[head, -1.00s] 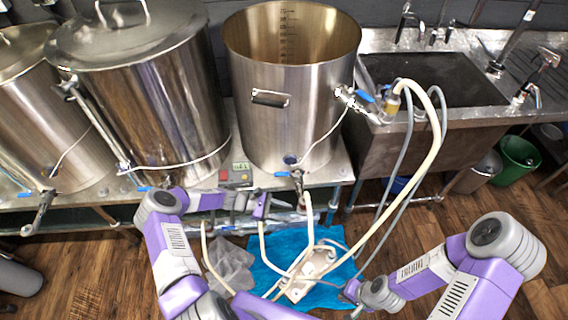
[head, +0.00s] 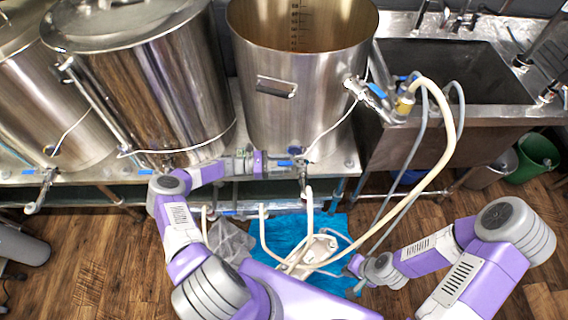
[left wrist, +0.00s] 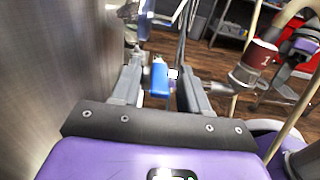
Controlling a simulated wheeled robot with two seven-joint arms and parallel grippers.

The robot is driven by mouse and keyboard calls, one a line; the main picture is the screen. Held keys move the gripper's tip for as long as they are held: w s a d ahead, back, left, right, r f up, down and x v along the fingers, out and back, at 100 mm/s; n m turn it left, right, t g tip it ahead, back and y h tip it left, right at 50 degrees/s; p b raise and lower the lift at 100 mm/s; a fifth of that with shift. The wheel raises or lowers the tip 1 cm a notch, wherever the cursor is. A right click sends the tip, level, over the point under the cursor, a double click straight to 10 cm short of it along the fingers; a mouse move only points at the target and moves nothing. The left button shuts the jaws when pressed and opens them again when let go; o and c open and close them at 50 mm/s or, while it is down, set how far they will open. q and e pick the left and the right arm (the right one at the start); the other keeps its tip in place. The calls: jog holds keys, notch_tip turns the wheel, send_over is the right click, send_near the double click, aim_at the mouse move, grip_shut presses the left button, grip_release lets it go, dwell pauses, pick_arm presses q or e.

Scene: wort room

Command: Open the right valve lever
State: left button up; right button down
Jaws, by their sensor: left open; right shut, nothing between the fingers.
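The right valve lever is a small blue handle (head: 285,163) on the valve low on the front of the open right kettle (head: 300,100). In the left wrist view the blue lever (left wrist: 160,77) stands between my left gripper's fingers (left wrist: 160,88), with gaps visible beside it. My left gripper (head: 273,163) is open, at the lever's left end in the head view. My right gripper (head: 355,285) is shut and empty, low near the floor, well away from the valve. The lever's far part is hard to make out.
A pale hose (head: 309,205) hangs below the valve towards a pump (head: 318,250) on a blue mat (head: 335,228). The kettle wall (left wrist: 50,70) is close on the left in the wrist view. A red-banded fitting (left wrist: 258,56) is at right. A sink (head: 440,75) stands right.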

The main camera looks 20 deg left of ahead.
pick_arm(q)
jog(key=shift+w+d, duration=0.1)
jog(key=shift+d, duration=0.1)
jog(key=shift+c, duration=0.4)
grip_shut()
